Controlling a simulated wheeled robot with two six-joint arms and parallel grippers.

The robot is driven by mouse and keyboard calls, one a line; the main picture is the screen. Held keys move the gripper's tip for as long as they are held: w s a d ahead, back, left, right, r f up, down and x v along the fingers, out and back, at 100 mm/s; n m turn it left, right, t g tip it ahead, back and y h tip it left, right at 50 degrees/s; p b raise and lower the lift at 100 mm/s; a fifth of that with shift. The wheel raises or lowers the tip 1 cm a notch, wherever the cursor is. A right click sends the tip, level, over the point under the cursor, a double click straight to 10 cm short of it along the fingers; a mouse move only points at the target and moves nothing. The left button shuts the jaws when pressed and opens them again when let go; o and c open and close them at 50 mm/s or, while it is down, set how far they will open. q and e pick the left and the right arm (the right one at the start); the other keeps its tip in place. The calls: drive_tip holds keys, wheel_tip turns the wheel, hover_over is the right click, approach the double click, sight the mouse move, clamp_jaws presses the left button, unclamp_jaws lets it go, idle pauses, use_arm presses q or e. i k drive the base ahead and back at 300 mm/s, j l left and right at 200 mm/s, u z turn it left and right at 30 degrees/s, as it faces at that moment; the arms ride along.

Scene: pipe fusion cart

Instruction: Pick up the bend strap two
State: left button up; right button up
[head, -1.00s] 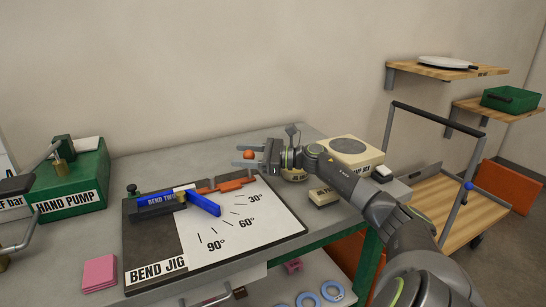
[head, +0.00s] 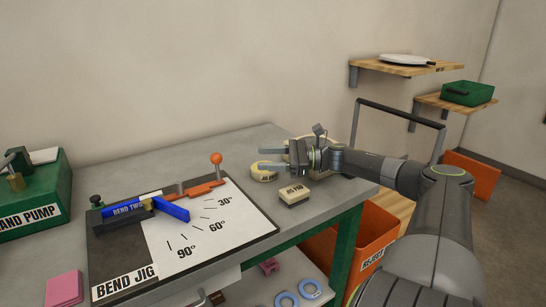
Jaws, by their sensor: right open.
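The blue strap marked BEND TWO (head: 126,209) lies in the bend jig (head: 107,262) on the bench. It is bent, with its free arm angled over the white scale. A dark block overlaps its middle. The jig's orange lever (head: 207,189) lies behind the strap, with an orange ball knob (head: 216,158) standing up at its far side. My right gripper (head: 260,159) is open and empty, with its fingers pointing left. It is to the right of the knob, apart from it, and well right of the strap. My left gripper is out of view.
A small cream block (head: 294,196) and a round cream item (head: 263,174) sit near my right gripper. The green hand pump (head: 38,195) stands at left, pink pads (head: 64,289) at front left. An orange bin (head: 375,243) is below the bench's right side.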

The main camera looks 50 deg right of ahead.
sight(114, 210)
drive_tip(key=k, duration=1)
